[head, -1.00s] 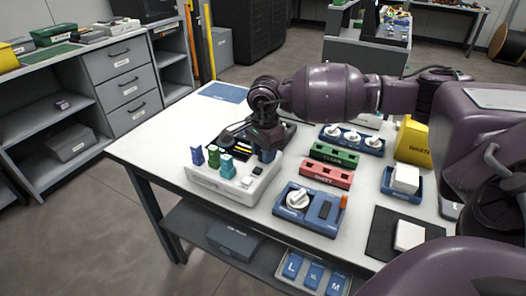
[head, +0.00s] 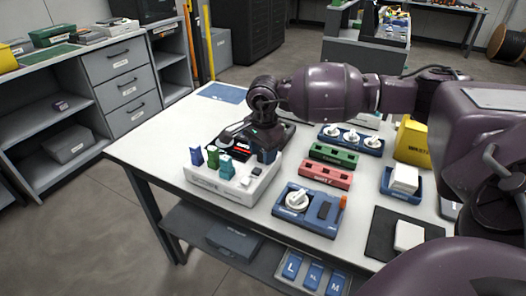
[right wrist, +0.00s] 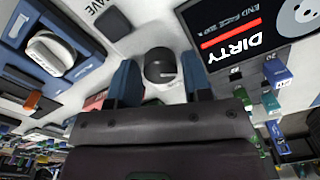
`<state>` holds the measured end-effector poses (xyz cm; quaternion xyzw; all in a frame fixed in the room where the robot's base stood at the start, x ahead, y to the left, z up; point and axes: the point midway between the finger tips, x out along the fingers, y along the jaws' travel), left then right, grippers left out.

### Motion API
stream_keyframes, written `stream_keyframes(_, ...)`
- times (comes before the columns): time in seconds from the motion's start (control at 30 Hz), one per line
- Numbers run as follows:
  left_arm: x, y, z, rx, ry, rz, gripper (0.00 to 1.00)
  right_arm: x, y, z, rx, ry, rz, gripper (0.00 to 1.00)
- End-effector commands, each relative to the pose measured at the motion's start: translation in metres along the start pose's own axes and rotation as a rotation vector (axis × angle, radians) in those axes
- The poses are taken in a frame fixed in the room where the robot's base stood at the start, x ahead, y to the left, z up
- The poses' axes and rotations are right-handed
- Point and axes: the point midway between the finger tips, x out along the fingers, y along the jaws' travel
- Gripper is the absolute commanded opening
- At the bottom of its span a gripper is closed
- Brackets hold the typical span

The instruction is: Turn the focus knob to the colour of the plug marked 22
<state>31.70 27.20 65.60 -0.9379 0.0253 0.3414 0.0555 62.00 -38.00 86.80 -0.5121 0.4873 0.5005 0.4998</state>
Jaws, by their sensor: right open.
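A dark round knob (right wrist: 160,66) with a small pale mark stands on a white surface in the right wrist view. My right gripper (right wrist: 158,82) is open, with its blue fingers on either side of the knob; I cannot tell whether they touch it. In the head view the gripper (head: 266,154) is over the back of the white device (head: 225,190), and the knob is hidden. A blue plug (head: 197,156), a green plug (head: 212,156) and a teal plug (head: 227,167) stand on the device. My left gripper is out of view.
A screen (right wrist: 245,42) beside the fingers reads DIRTY with a red bar. A blue unit with a white dial (head: 297,199) stands in front. Red (head: 325,175) and green (head: 334,155) racks stand to the right. Bare table lies at the left.

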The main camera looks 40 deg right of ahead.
Motion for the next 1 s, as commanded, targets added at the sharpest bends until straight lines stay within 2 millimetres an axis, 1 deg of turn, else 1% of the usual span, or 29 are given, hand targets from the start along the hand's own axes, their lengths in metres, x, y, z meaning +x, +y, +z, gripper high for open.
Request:
stream_keyframes(0.17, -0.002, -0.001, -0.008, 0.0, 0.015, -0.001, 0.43, -0.026, -0.001, -0.001, 0.0, 0.001, -0.007, 0.45)
stream_keyframes(0.3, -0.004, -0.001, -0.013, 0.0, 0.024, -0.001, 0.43, -0.053, -0.001, 0.0, 0.0, 0.001, -0.009, 0.45)
stream_keyframes(0.53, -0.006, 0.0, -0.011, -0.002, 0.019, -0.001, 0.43, -0.09, -0.001, 0.0, -0.001, 0.001, -0.008, 0.45)
stream_keyframes(0.6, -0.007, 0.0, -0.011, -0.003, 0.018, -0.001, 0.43, -0.097, 0.0, 0.0, 0.0, 0.001, -0.005, 0.45)
stream_keyframes(0.73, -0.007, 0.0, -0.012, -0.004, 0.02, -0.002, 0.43, -0.104, 0.0, 0.0, 0.0, 0.0, -0.003, 0.45)
stream_keyframes(1.0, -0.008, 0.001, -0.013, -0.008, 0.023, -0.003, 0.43, -0.106, 0.0, 0.0, 0.0, 0.0, -0.001, 0.45)
